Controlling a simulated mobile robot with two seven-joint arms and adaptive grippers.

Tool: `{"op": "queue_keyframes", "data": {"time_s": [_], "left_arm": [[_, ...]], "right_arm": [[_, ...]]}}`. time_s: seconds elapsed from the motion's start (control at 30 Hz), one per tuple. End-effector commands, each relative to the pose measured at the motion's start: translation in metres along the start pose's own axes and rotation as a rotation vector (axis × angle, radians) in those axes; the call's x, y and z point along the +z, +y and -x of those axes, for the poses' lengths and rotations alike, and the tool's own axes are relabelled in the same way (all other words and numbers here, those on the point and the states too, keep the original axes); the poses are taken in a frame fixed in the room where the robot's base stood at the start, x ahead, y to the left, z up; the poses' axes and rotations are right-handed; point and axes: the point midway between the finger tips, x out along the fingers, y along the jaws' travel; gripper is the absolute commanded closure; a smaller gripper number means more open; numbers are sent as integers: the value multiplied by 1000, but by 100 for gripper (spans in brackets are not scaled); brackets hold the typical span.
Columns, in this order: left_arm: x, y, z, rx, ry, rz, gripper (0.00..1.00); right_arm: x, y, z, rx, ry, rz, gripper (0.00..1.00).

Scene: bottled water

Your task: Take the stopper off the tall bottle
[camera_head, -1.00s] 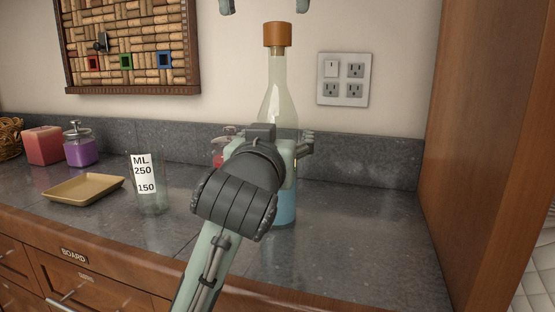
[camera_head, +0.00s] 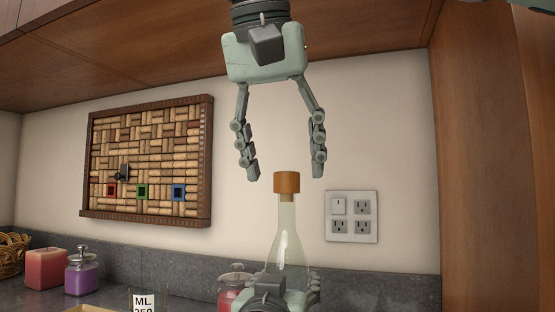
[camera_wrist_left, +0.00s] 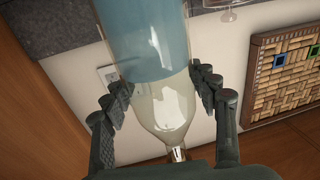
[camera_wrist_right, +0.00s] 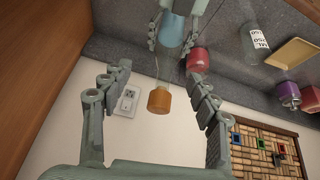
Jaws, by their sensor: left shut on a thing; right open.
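The tall bottle (camera_head: 289,245) is clear glass with blue liquid, which shows in the left wrist view (camera_wrist_left: 150,45). It stands upright on the counter. A brown-orange stopper (camera_head: 286,183) sits in its neck, and it also shows in the right wrist view (camera_wrist_right: 159,100). My left gripper (camera_head: 293,284) is shut on the bottle's body, with a finger on each side; its fingers also show in the left wrist view (camera_wrist_left: 160,85). My right gripper (camera_head: 284,176) is open and empty, pointing down just above the stopper, which lies between its fingers' lines in the right wrist view.
A measuring glass (camera_head: 145,303) stands left of the bottle, with a red jar (camera_head: 232,284) closer by. A purple jar (camera_head: 82,272) and a pink candle (camera_head: 46,268) are farther left. A cork board (camera_head: 150,160) and an outlet plate (camera_head: 351,216) are on the wall.

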Motion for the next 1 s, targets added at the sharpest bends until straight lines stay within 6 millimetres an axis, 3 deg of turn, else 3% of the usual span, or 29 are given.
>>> {"op": "queue_keyframes", "data": {"time_s": [0.2,0.4,0.63,1.0], "left_arm": [[0,0,0,0,-1,1,93],[0,0,0,0,-1,1,93],[0,0,0,0,-1,1,93],[0,0,0,0,-1,0,93]], "right_arm": [[-11,3,1,2,415,-16,40],[-11,-4,15,-64,655,1,40],[-18,-8,10,-88,714,7,40],[-62,-13,-42,-86,711,5,40]]}}
